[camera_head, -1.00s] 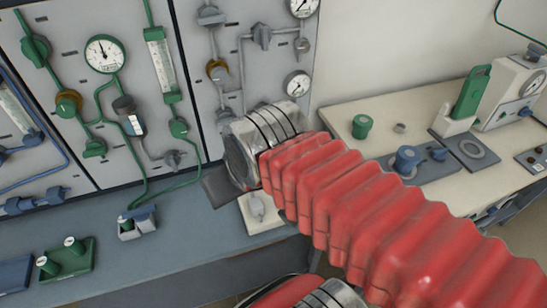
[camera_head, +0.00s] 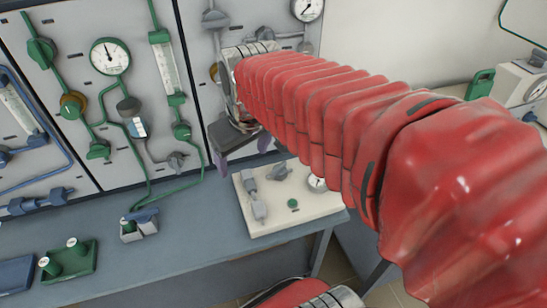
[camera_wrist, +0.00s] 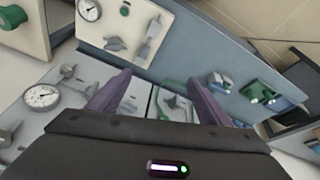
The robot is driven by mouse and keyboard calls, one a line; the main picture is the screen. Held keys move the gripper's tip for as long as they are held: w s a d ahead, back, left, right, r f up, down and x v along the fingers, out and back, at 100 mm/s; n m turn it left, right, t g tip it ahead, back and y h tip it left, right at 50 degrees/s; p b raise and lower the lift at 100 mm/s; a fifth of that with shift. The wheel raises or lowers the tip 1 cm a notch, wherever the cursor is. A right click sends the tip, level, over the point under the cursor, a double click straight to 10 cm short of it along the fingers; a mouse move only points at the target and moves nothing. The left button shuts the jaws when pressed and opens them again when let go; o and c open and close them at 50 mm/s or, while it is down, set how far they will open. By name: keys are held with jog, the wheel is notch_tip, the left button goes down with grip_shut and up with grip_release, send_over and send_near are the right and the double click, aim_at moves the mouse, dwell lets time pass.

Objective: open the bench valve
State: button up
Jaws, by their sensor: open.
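A cream board (camera_head: 317,208) lies on the blue-grey bench and also shows at the top of the wrist view (camera_wrist: 133,12). It carries a grey valve-like fitting (camera_head: 278,171), a longer grey fitting (camera_head: 256,203), a small gauge (camera_head: 316,183) and a green button (camera_head: 293,203). I cannot tell for sure which fitting is the bench valve. The grey fitting with a lever (camera_wrist: 116,44) shows in the wrist view, beyond my fingertips. My gripper (camera_head: 240,154) is open and empty above the board's back edge, apart from the fittings. Its purple fingers are spread in the wrist view (camera_wrist: 158,80).
Upright panels (camera_head: 75,110) with gauges, green pipes and valves stand behind the bench, close to my gripper. A green tray (camera_head: 88,264) and a small grey holder (camera_head: 140,230) sit on the bench at left. Bare bench (camera_head: 195,235) lies left of the board.

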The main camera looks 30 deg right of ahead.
jog(key=w+d+f+n+g, duration=0.15)
jog(key=w+d+f, duration=0.25)
jog(key=w+d, duration=0.45)
jog(key=g, duration=0.2)
send_over(279, 165)
notch_tip(279, 165, down, 8)
jog(key=shift+f+y, duration=0.25)
jog(key=shift+y, duration=0.05)
jog(key=shift+f+n, duration=0.1)
jog(key=shift+n, duration=0.15)
notch_tip(279, 165, down, 14)
jog(key=shift+r, duration=0.2)
jog(key=c, duration=1)
